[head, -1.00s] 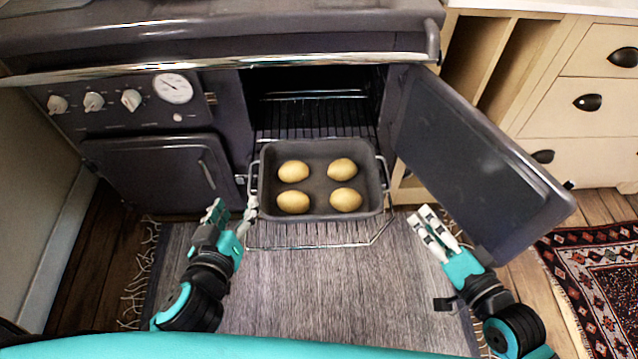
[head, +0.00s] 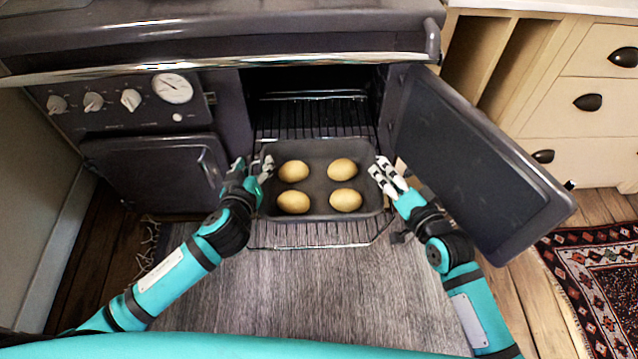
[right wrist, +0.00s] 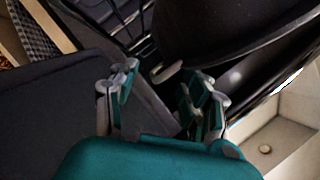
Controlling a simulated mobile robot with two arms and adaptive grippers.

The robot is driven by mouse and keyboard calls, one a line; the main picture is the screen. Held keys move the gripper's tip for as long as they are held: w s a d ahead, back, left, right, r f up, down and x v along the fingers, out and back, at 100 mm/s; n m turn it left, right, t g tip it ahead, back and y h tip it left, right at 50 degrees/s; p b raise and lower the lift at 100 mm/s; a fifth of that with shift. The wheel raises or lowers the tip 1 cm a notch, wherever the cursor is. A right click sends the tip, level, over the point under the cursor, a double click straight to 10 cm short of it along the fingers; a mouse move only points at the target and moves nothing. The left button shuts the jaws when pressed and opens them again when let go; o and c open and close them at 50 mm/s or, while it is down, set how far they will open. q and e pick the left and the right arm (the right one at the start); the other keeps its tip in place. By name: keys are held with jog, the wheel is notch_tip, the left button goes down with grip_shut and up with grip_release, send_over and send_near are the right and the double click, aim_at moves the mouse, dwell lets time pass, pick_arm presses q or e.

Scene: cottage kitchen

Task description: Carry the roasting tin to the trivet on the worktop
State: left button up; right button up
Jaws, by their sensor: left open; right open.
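The dark roasting tin (head: 320,205) holds several potatoes (head: 344,199) and sits on the pulled-out oven rack (head: 300,236). My left gripper (head: 262,167) is open at the tin's left side, by its left handle, which it mostly covers. My right gripper (head: 382,172) is open at the tin's right side, by the right handle. In the right wrist view, my right gripper (right wrist: 155,95) has its fingers spread, with a piece of the light handle (right wrist: 166,72) just beyond them. Neither gripper is closed on a handle. The trivet is not in view.
The open oven door (head: 480,150) stands close to my right arm. The shut left oven door (head: 155,172) is beside my left gripper. Cream drawers (head: 580,100) stand at the right. A grey rug (head: 310,300) covers the floor in front.

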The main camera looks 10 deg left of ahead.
pick_arm(q)
jog(key=c, duration=0.9)
pick_arm(e)
jog(key=c, duration=0.9)
pick_arm(q)
grip_shut()
pick_arm(e)
grip_shut()
pick_arm(q)
jog(key=shift+a, duration=0.1)
pick_arm(e)
jog(key=shift+d+f, duration=0.1)
pick_arm(q)
jog(key=shift+f, duration=0.1)
